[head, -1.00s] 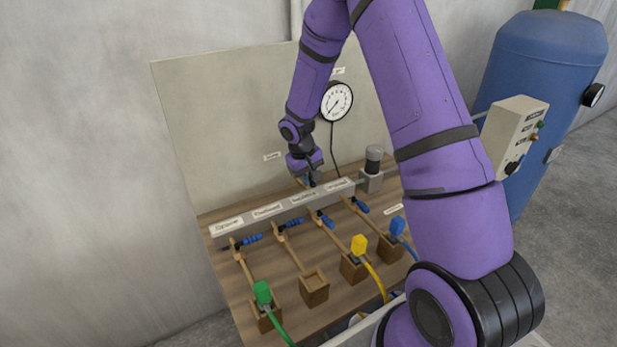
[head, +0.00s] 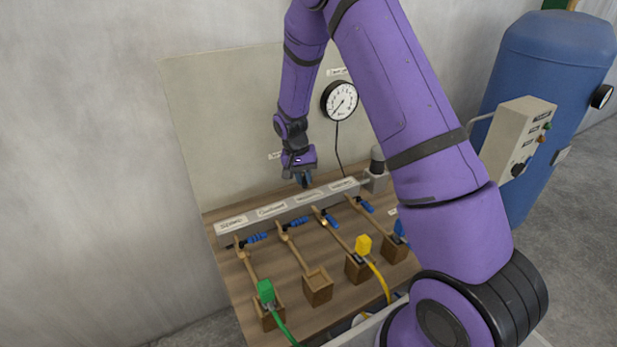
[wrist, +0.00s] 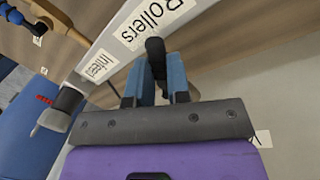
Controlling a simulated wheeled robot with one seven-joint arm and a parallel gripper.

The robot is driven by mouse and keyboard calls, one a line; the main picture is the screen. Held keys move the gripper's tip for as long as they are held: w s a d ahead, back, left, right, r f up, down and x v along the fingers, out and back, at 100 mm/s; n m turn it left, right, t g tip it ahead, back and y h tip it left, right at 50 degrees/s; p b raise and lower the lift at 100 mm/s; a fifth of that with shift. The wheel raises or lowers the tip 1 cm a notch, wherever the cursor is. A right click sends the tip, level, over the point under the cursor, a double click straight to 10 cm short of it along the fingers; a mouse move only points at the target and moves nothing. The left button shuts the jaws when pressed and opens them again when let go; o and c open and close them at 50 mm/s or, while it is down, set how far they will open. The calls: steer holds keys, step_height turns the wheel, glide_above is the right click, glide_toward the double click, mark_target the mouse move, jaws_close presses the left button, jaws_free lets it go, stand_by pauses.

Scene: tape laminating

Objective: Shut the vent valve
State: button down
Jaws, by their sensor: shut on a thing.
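My gripper (head: 304,181) is behind the grey manifold bar (head: 222,241), low against the upright board. In the wrist view its two blue fingers (wrist: 157,78) stand on both sides of a dark handle (wrist: 155,49) and are shut on it. The handle rises at the edge of the bar, beside the "Rollers" label. It appears to be the vent valve's handle, but the valve body is hidden, and the handle's angle is hard to read. A small label (head: 275,155) on the board beside my gripper is partly covered and unreadable.
Several blue-handled valves (head: 297,222) line the front of the bar. Wooden blocks (head: 317,287) with green (head: 265,290) and yellow (head: 363,244) connectors stand before them. A round gauge (head: 340,101) hangs on the board (head: 220,120). A blue tank (head: 553,100) and control box (head: 520,137) are right.

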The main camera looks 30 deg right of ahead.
steer(key=shift+w+a+m+g+y, duration=0.15)
steer(key=shift+w+a+m+y, duration=0.4)
steer(key=shift+m, duration=1.4)
steer(key=shift+w+a+m+g+y, duration=0.15)
steer(key=shift+w+m, duration=0.75)
steer(key=shift+m, duration=1)
steer(key=shift+w+a+m+g+y, duration=0.3)
steer(key=shift+w+m, duration=0.45)
steer(key=shift+m, duration=1.2)
steer(key=c, duration=1.1)
jaws_free()
